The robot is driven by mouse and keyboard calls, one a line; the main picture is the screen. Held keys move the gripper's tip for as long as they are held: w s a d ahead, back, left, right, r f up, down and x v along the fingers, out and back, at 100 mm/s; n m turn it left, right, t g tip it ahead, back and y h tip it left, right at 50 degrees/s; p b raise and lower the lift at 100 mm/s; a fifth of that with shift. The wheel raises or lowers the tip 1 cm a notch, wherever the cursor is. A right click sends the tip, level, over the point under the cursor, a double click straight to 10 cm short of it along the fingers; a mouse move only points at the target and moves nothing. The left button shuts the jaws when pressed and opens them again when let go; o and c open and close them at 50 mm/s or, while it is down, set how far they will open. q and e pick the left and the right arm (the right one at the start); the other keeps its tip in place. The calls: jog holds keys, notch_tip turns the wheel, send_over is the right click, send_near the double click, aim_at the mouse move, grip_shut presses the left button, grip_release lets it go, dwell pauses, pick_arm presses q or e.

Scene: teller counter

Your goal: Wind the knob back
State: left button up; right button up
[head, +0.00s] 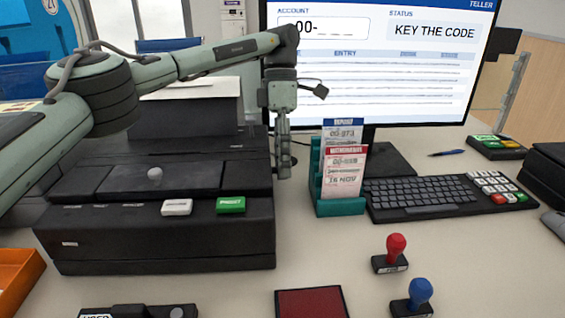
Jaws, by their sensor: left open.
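A black printer (160,245) stands on the counter at the left, with paper (195,98) standing at its back. A small pale round knob (155,173) sits on its dark top cover. A white button (177,207) and a green button (230,205) are on its front edge. My left gripper (284,168) points down at the printer's right side, open, its fingers seen nearly edge-on. It is well to the right of the pale knob. Any knob on the printer's right side is hidden or too dark to tell. My right gripper is not in view.
A teal slip holder (340,207) stands close right of my left gripper, before the monitor (385,60). A keyboard (440,197) lies further right. A red stamp (393,252), a blue stamp (416,297) and a red pad (312,304) are in front. An orange tray (18,275) is at left.

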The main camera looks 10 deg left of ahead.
pick_arm(q)
notch_tip(320, 180, up, 9)
jog(key=shift+r, duration=0.2)
dwell(0.3)
